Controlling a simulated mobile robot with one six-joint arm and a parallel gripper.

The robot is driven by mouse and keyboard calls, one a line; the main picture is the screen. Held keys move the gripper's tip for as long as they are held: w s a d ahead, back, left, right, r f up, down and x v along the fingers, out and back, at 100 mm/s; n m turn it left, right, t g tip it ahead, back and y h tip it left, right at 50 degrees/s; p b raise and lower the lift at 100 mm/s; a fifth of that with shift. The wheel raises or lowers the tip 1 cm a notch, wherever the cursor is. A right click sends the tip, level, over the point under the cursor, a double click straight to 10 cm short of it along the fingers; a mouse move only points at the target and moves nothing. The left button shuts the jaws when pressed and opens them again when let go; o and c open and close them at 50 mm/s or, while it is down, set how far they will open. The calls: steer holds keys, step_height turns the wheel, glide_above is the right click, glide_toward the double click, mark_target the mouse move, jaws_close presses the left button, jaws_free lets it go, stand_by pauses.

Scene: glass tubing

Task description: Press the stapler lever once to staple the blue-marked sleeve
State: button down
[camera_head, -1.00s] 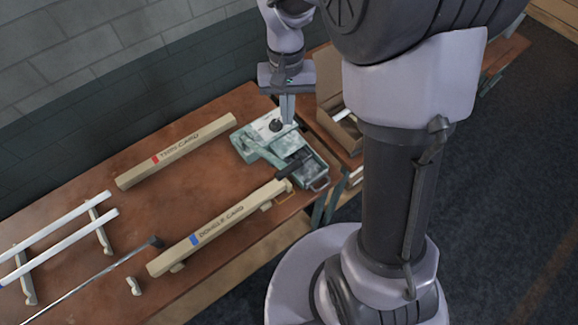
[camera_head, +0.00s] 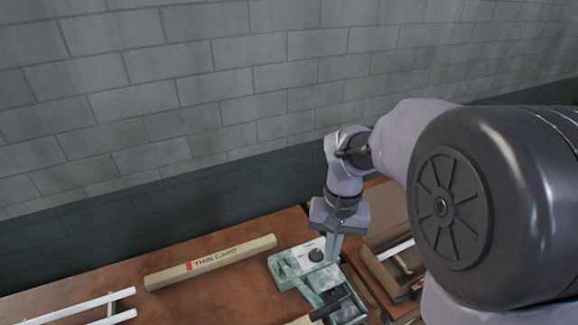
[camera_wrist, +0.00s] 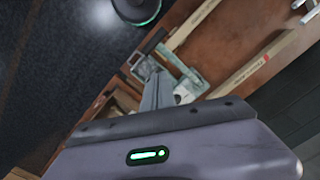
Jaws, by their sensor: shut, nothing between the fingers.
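The teal and grey stapler (camera_head: 289,269) sits on the brown bench, with a black knob (camera_head: 316,255) on top. A dark bar that may be its lever (camera_head: 325,309) shows at its front. My gripper (camera_head: 333,260) is shut and empty, pointing down at the stapler's right side near the knob; I cannot tell if it touches. In the wrist view my gripper (camera_wrist: 157,80) hides part of the stapler (camera_wrist: 190,82). The blue-marked sleeve is mostly below the head view; a pale bar that appears to be it (camera_wrist: 192,24) shows in the wrist view, its mark unseen.
A long cream sleeve with a red mark, "THIN CARD" (camera_head: 225,257), lies along the back of the bench. White tubes (camera_head: 75,307) lie at the lower left. An open cardboard box (camera_head: 385,235) stands right of the stapler. A grey block wall (camera_head: 200,90) rises behind.

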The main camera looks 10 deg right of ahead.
steer(key=s+a+f+t+b, duration=0.2)
steer(key=s+f+t+b, duration=0.1)
steer(key=s+f+b, duration=0.3)
steer(key=s+a+f+m+t+y+b, duration=0.1)
steer(key=s+a+f+t+b, duration=0.1)
steer(key=s+f+b, duration=0.4)
steer(key=s+t+b, duration=0.1)
steer(key=s+b, duration=0.3)
steer(key=b, duration=0.4)
steer(key=shift+a+f+y, duration=0.2)
steer(key=shift+a+y, duration=0.05)
steer(key=shift+y, duration=0.05)
